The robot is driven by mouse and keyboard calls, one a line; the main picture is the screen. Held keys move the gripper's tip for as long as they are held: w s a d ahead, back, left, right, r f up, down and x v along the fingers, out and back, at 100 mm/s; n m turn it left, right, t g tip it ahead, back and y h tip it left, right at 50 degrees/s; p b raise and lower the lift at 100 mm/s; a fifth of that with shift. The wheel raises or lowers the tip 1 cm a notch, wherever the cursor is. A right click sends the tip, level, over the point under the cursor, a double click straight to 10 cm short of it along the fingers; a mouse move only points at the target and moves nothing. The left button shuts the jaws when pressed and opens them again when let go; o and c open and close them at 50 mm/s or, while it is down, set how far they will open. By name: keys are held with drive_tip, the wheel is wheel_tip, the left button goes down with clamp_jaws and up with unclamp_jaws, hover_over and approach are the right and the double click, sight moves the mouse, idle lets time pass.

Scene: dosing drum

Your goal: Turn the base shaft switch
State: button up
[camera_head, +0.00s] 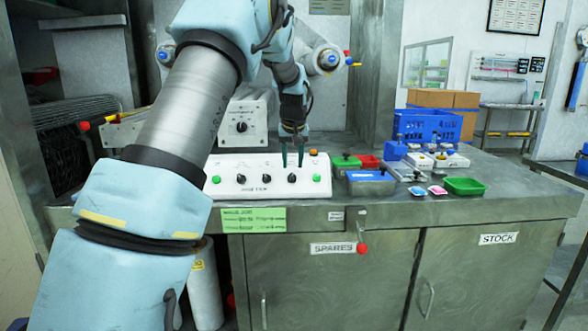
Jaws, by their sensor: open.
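A white control box (240,165) stands on the metal worktop. Its front face carries a row of black rotary knobs: a left knob (241,179), a middle knob (266,179) and a right knob (291,178). A green button sits at each end of the row. The lettering under the knobs is too small to read, so I cannot tell which knob is the base shaft switch. My gripper (292,163) points down, open and empty, its dark fingers apart just above or behind the right knob. Contact with the box cannot be made out.
A second white box (255,108) with one black knob stands behind. An orange button (313,153) is near my gripper. Right of the control box are a blue tray (371,175), a green tray (465,186) and small parts. A red-ended lever (362,248) hangs at the front edge.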

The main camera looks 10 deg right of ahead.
sight(292, 173)
drive_tip(key=shift+x, duration=2)
drive_tip(key=shift+a, duration=0.1)
drive_tip(key=shift+c, duration=0.4)
clamp_jaws()
